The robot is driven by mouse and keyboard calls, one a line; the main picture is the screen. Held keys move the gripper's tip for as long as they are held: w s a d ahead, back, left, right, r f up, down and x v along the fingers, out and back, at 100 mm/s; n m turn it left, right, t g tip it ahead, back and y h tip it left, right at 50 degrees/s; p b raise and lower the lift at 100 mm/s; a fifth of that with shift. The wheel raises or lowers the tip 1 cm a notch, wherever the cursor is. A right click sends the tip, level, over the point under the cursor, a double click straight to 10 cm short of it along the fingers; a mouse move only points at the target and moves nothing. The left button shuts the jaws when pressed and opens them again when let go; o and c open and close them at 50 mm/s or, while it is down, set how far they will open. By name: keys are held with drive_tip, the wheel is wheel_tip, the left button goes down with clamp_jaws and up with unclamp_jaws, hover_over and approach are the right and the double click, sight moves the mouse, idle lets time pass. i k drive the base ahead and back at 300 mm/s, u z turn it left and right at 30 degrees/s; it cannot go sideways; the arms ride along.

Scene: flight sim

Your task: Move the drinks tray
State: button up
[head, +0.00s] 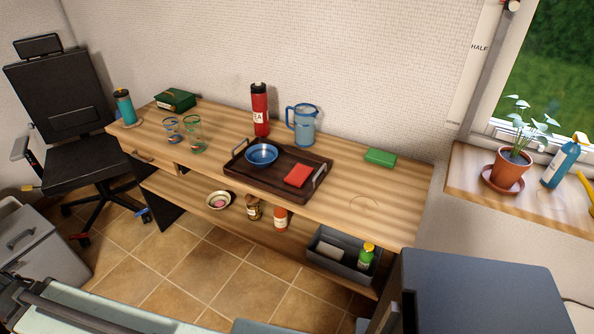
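The drinks tray (290,158) is a dark brown rectangular tray with raised walls and a metal handle at each short end. It lies flat on the wooden desk top, near its middle. A blue bowl (261,154) sits on its left part and a flat red item (297,175) on its right part. A blue-tinted jug (304,126) and a red flask (260,110) stand just behind the tray, apart from its contents. Two drinking glasses (193,136) stand to its left. My gripper is not in view.
A green block (380,157) lies right of the tray, with bare desk top (372,190) in front of it. A teal bottle (124,107) and green box (175,100) are at the left. The lower shelf (185,196) holds a grey bin (343,255). A dark cabinet (475,290) stands front right.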

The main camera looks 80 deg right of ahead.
sight(270, 179)
drive_tip(key=z, duration=1.15)
drive_tip(key=k, duration=1.05)
drive_tip(key=z, duration=0.8)
drive_tip(key=i, duration=0.5)
drive_tip(key=z, duration=0.2)
drive_tip(key=k, duration=0.9)
drive_tip(key=u, duration=0.9)
drive_tip(key=i, duration=1.75)
drive_tip(key=u, duration=0.3)
